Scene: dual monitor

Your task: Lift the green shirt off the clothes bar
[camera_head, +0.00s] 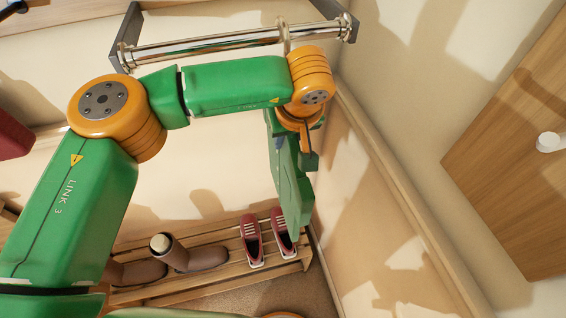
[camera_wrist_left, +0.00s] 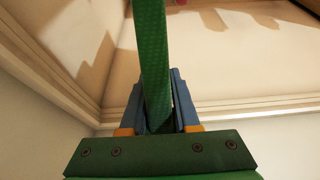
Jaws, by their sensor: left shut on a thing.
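The green shirt (camera_head: 289,185) hangs nearly edge-on below my left wrist in the head view. It also shows as a narrow green strip (camera_wrist_left: 153,45) in the left wrist view. The clothes bar (camera_head: 220,44) is a shiny metal rod across the top of the head view. A pale hook (camera_head: 284,36) shows at its right part, just above my wrist; I cannot tell whether it bears on the bar. My left gripper (camera_head: 307,160) is shut on the shirt, with its blue fingers (camera_wrist_left: 156,95) on either side of the strip. My arm hides the shirt's top. My right gripper is out of view.
Dark brackets (camera_head: 127,38) hold the bar's ends. Below, a slatted wooden rack (camera_head: 222,246) carries red shoes (camera_head: 251,240) and brown boots (camera_head: 195,257). A wall stands close at the right, with a wooden door (camera_head: 520,150). A red thing (camera_head: 12,136) shows at the left edge.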

